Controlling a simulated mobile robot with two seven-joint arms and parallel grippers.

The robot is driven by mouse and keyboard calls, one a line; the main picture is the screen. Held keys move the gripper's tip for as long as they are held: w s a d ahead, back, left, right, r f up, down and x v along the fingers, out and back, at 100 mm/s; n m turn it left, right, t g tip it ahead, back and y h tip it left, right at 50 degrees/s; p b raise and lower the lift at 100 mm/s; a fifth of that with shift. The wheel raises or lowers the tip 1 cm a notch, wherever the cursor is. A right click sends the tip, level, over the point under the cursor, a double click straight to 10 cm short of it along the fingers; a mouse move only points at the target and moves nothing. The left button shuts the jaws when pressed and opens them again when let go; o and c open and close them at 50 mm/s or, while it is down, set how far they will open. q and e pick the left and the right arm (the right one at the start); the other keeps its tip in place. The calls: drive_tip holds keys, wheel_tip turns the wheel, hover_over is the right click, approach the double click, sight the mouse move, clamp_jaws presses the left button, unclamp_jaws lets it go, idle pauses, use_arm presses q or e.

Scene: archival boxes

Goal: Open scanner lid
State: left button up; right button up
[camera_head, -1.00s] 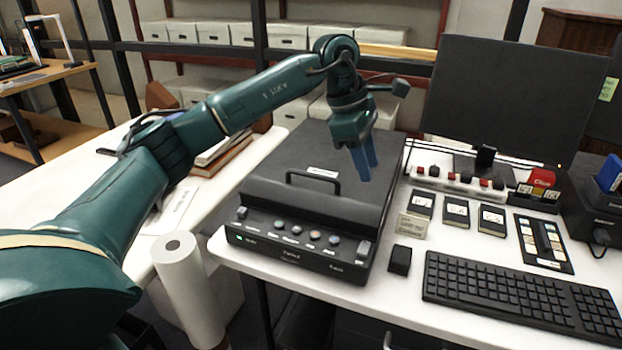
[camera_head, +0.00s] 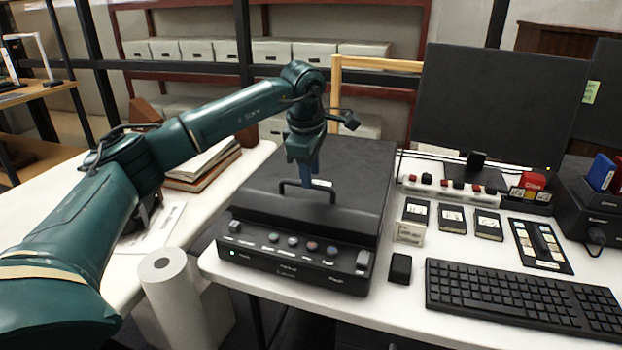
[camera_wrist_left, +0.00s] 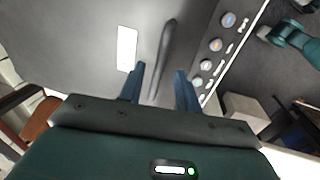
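The black scanner (camera_head: 300,262) stands on the white desk with its flat lid (camera_head: 355,175) down. A dark bar handle (camera_head: 285,190) rises near the lid's front edge; it also shows in the left wrist view (camera_wrist_left: 167,45). My left gripper (camera_head: 308,178) is above the lid at the handle, pointing down. In the left wrist view its two blue fingers (camera_wrist_left: 160,82) are apart, with the handle running between them in the picture. I cannot tell whether they touch it.
A control strip with several round buttons lines the scanner's front. A monitor (camera_head: 490,105), a keyboard (camera_head: 520,297) and small boxes stand to the right. A white paper roll (camera_head: 172,290) stands at the front left. Books (camera_head: 203,165) lie on the left table.

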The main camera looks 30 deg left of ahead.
use_arm(q)
drive_tip(key=shift+w+f, duration=0.2)
drive_tip(key=shift+f, duration=0.75)
clamp_jaws()
